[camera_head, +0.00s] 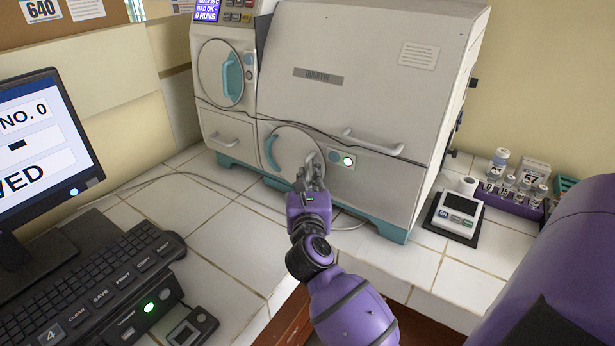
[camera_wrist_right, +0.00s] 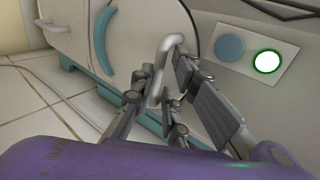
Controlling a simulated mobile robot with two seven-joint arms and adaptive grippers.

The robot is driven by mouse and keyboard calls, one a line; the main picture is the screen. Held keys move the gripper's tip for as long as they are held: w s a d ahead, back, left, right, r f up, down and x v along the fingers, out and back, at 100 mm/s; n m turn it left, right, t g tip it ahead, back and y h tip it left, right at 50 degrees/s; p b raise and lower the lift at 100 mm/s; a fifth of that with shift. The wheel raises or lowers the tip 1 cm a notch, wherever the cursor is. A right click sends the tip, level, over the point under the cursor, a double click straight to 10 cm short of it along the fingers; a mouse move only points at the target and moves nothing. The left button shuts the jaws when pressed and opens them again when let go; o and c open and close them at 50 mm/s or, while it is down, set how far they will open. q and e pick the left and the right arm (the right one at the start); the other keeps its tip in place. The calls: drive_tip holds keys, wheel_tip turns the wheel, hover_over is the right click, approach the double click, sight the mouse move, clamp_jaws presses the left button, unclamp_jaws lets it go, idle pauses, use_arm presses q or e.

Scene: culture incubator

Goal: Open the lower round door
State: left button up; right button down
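The lower round door (camera_head: 292,145) is a pale disc low on the front of the white incubator (camera_head: 345,85). It looks closed, with a teal curved piece (camera_head: 271,152) at its left side, also seen in the right wrist view (camera_wrist_right: 104,42). My right gripper (camera_head: 313,168) is at the door's right side. My left gripper is not in view.
A panel with a lit green-ringed button (camera_head: 348,161) is right of the door. Above is another round door (camera_head: 219,73). A dark cable (camera_head: 330,138) crosses the front. A monitor (camera_head: 40,145) and keyboard (camera_head: 85,275) are left; a scale (camera_head: 458,213) and vial rack (camera_head: 515,200) right.

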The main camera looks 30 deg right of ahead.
drive_tip(key=shift+w+a, duration=0.1)
drive_tip(key=shift+a, duration=0.3)
